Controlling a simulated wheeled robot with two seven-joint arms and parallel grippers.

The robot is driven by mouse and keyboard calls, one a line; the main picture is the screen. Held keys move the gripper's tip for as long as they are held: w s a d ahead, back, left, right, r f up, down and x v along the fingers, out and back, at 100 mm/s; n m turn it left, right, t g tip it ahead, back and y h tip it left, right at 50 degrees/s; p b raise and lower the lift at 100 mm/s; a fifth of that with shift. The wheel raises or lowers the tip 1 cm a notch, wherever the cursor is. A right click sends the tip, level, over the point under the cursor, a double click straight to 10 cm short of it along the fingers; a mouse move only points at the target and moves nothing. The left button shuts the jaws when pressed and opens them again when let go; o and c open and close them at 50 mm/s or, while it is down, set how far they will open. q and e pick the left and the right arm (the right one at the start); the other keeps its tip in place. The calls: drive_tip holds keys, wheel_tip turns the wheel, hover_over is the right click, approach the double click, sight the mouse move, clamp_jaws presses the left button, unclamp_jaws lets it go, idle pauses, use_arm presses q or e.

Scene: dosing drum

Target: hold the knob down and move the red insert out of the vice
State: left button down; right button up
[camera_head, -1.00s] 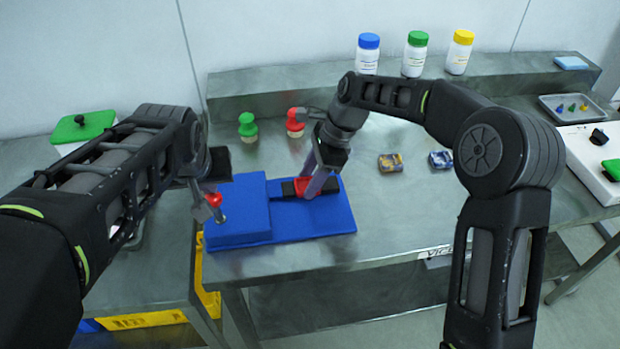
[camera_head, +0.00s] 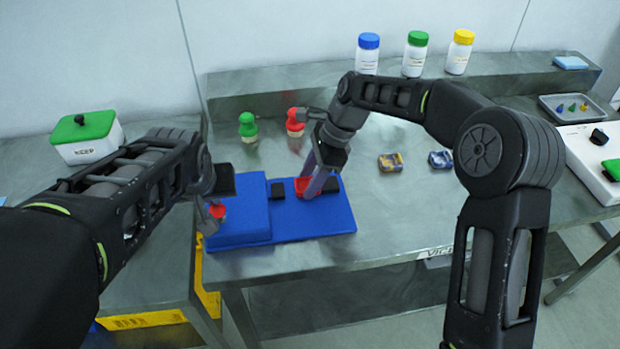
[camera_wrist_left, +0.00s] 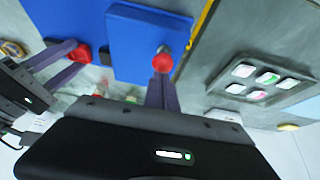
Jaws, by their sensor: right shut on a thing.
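The blue vice (camera_head: 325,222) lies on the metal bench, with a raised block at its left and a low base at its right. The red insert (camera_head: 302,184) is on the low base, with a gap between it and the small black jaw (camera_head: 277,190) on its left. My right gripper (camera_head: 309,191) is shut on the red insert. The red knob (camera_head: 217,212) is at the left end of the raised block; it also shows in the left wrist view (camera_wrist_left: 162,63). My left gripper (camera_wrist_left: 160,78) has its fingers together, their tips at the knob, partly covering it.
A green-topped piece (camera_head: 247,126) and a red-topped piece (camera_head: 295,122) stand behind the vice. Two small patterned blocks (camera_head: 390,161) lie to the right. Bottles (camera_head: 415,55) stand on the back ledge. A green-lidded box (camera_head: 87,138) is at the left.

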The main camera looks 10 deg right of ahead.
use_arm(q)
drive_tip(key=shift+s+f, duration=0.1)
drive_tip(key=shift+f, duration=0.2)
use_arm(e)
drive_tip(key=shift+r, duration=3.05)
use_arm(q)
drive_tip(key=shift+r, duration=3.55)
wheel_tip(320, 180, up, 5)
use_arm(e)
drive_tip(key=shift+f, duration=0.1)
